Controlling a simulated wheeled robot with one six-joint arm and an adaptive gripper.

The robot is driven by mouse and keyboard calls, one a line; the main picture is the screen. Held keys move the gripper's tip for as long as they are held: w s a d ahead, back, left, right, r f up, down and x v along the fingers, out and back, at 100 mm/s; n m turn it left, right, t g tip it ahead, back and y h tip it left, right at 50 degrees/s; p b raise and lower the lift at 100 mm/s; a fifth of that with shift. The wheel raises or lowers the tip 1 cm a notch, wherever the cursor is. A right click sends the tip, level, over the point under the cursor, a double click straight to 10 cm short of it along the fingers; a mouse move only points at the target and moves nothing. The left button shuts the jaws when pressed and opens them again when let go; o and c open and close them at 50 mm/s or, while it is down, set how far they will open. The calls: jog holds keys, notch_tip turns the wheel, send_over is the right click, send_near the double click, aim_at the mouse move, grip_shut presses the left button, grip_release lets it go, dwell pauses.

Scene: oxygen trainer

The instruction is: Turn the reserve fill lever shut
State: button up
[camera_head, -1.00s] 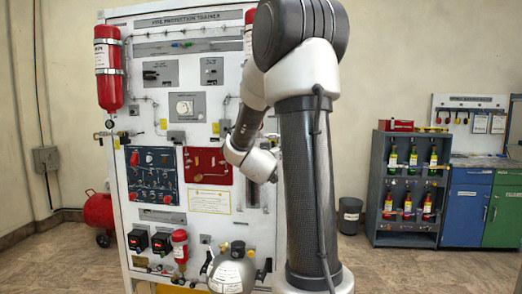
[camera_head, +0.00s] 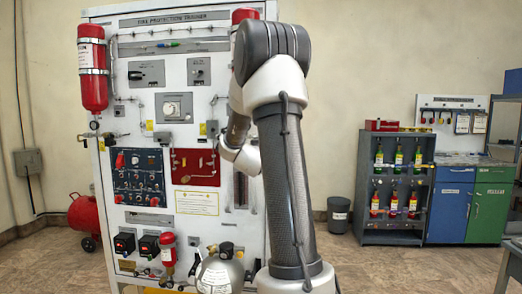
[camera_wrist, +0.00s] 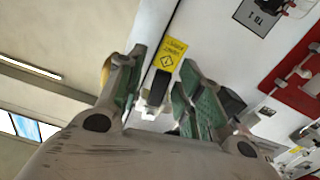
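My gripper (camera_wrist: 161,64) is open in the wrist view, its two green-padded fingers spread apart. A small black part (camera_wrist: 157,88), possibly the reserve fill lever's handle, shows in the gap between them, below a yellow label (camera_wrist: 170,55) on the white panel. A pale fitting lies behind it, partly hidden by the fingers. I cannot tell whether a finger touches the black part, nor how the lever is turned. In the head view the white trainer panel (camera_head: 215,75) stands left of and behind my arm, which hides my gripper and the panel's right side.
A red cylinder (camera_head: 93,70) is mounted at the panel's upper left. A grey round vessel (camera_head: 218,272) stands low in front of the panel. A bottle rack (camera_head: 393,228), a bin (camera_head: 339,214) and blue and green cabinets (camera_head: 490,214) stand right, with clear floor before them.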

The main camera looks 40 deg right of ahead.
grip_shut()
jog(key=shift+w+a+m, duration=0.2)
jog(key=shift+m, duration=0.7)
jog(key=shift+o, duration=0.2)
grip_release()
jog(key=v, duration=1.2)
jog(key=shift+f, duration=0.15)
